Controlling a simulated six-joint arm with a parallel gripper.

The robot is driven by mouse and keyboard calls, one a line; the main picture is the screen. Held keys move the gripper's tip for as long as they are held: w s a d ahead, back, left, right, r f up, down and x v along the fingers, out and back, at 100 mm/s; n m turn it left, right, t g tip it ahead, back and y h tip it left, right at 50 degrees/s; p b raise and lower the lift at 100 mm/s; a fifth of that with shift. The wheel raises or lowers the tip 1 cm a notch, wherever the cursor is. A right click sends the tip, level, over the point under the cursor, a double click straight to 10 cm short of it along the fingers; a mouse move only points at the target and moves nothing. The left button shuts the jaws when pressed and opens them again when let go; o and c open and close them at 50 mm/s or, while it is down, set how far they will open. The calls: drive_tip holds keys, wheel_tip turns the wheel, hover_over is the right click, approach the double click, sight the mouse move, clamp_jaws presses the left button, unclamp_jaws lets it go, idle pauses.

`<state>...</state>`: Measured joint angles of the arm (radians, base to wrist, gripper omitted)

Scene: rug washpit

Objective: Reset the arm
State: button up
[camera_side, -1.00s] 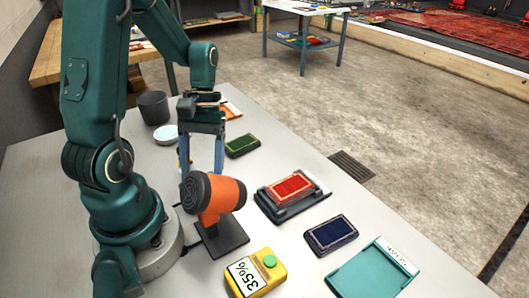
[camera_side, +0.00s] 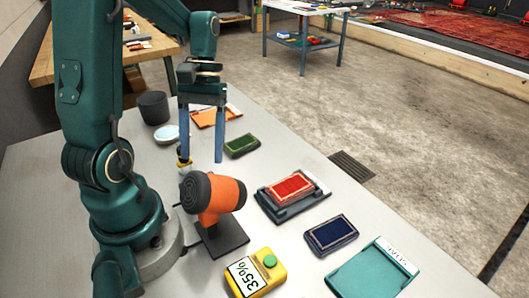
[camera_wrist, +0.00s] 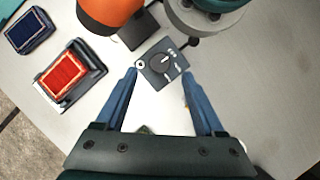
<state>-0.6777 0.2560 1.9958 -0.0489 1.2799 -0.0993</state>
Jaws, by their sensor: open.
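My gripper (camera_side: 201,158) hangs above the table (camera_side: 300,260), behind the orange dryer in the side view, with its two blue fingers pointing down. The fingers are apart and nothing is held between them. In the wrist view my gripper (camera_wrist: 160,74) is also open, and a dark grey plate with a round knob (camera_wrist: 165,63) shows beyond the fingertips. My arm is bent, its forearm reaching down over the table.
An orange dryer (camera_side: 222,193) stands close to my gripper. A yellow meter (camera_side: 256,275), teal tray (camera_side: 365,275), blue rug sample (camera_side: 331,233), red sample (camera_side: 291,187) in a dark tray, green sample (camera_side: 241,145), white dish (camera_side: 166,135) and dark cup (camera_side: 154,107) lie around.

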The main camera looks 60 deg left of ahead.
drive_tip(key=shift+w+d+r, duration=0.2)
drive_tip(key=d+r+m+t+y, duration=0.1)
drive_tip(key=d+r+m+t, duration=0.1)
drive_tip(key=d, duration=0.1)
drive_tip(key=d+r+m+t+y, duration=0.1)
drive_tip(key=d+r+m+t, duration=0.1)
drive_tip(key=d+m+t, duration=0.1)
drive_tip(key=s+d+r+m+t+y, duration=0.1)
drive_tip(key=d+r+m+t, duration=0.1)
drive_tip(key=d+m, duration=0.1)
drive_tip(key=shift+d+r, duration=0.3)
drive_tip(key=shift+d+m+t, duration=0.3)
drive_tip(key=shift+m+t, duration=0.2)
drive_tip(key=shift+t, duration=0.3)
drive_tip(key=shift+f, duration=0.2)
